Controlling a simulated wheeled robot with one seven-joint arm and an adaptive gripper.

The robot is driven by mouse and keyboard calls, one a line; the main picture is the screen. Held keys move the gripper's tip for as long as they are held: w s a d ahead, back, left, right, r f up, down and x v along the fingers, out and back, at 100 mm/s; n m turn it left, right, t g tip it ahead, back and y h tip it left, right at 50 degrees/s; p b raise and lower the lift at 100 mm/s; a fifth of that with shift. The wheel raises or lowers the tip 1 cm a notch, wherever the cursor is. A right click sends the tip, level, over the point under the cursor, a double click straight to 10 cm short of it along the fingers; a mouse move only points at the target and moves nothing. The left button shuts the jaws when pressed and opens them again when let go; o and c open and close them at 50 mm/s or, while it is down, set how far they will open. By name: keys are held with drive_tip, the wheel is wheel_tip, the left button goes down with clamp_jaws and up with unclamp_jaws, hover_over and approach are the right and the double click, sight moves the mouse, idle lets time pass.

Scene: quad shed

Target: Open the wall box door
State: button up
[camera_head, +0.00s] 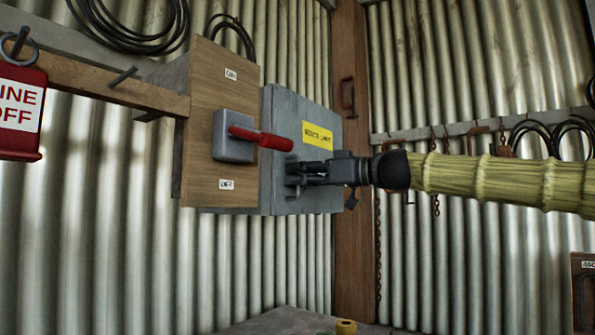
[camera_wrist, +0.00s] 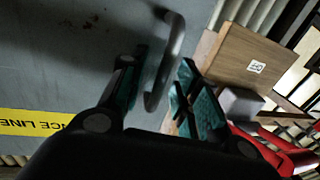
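The grey wall box (camera_head: 275,110) hangs on the corrugated wall, with a yellow label (camera_head: 317,135) on its door. The door looks shut. A metal bar handle (camera_wrist: 169,58) stands out from the door in the wrist view. My gripper (camera_head: 300,173) is at the lower left of the door in the head view and hides most of the handle there. In the wrist view my gripper (camera_wrist: 160,82) is open, with one finger on each side of the handle. A gap shows between the handle and the right finger; contact with the left finger is unclear.
A wooden switch box (camera_head: 215,80) with a red lever (camera_head: 262,137) stands just left of the grey box. A red sign (camera_head: 20,110) hangs at far left. A wooden post (camera_head: 352,220) stands right of the box. A table top (camera_head: 290,320) shows below.

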drive_tip(key=shift+w+a, duration=0.15)
drive_tip(key=shift+a, duration=0.05)
drive_tip(key=shift+c, duration=0.5)
clamp_jaws()
